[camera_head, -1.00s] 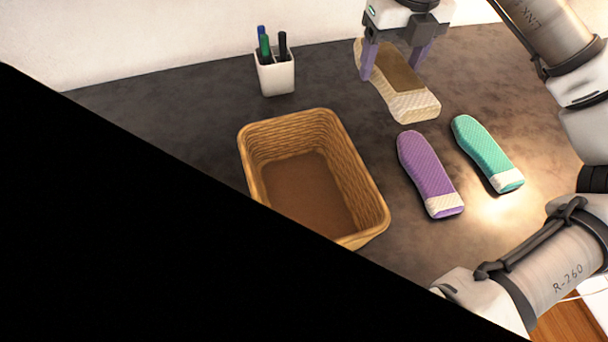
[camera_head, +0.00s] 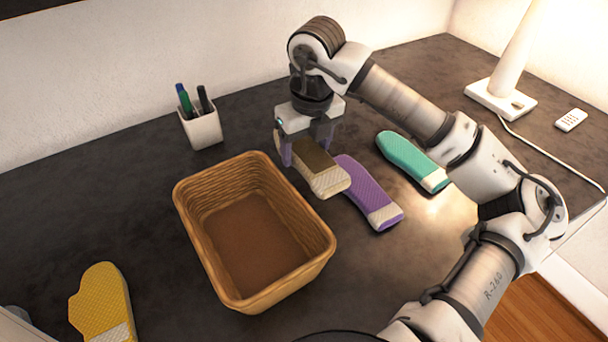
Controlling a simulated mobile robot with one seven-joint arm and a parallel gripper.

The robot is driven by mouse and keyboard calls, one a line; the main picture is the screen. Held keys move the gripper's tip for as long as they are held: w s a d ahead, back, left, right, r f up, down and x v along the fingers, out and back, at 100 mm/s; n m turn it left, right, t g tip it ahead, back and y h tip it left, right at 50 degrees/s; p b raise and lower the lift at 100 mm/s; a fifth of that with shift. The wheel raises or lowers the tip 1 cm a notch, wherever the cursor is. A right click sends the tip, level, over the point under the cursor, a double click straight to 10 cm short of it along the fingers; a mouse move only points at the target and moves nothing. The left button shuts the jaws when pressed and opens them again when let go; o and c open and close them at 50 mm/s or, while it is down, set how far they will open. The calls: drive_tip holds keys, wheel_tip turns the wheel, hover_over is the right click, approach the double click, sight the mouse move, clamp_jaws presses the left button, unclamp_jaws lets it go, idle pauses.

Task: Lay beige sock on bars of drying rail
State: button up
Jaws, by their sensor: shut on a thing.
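The beige sock (camera_head: 328,181) has a cream knitted toe end and a brown band across its upper part. My gripper (camera_head: 305,150) is shut on it, with one purple finger at its left side. The far finger is partly hidden behind the sock. The sock hangs tilted, seemingly a little above the table, between the basket and the purple sock (camera_head: 370,197), and covers part of the purple sock. No drying rail shows in the view.
A wicker basket (camera_head: 318,236) stands empty left of my gripper. A teal sock (camera_head: 408,154) lies to the right, a yellow sock (camera_head: 98,300) at lower left. A pen cup (camera_head: 203,130), a lamp (camera_head: 500,100) and a small remote (camera_head: 571,119) stand or lie farther back.

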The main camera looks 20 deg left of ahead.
sight(305, 190)
wheel_tip(305, 190, down, 9)
drive_tip(key=shift+r+p, duration=0.2)
drive_tip(key=shift+p, duration=0.15)
drive_tip(key=shift+f, duration=0.25)
drive_tip(key=shift+f+b, duration=0.25)
drive_tip(key=shift+b, duration=0.05)
drive_tip(key=o, duration=0.8)
drive_tip(key=shift+r, duration=0.1)
drive_tip(key=shift+r, duration=0.15)
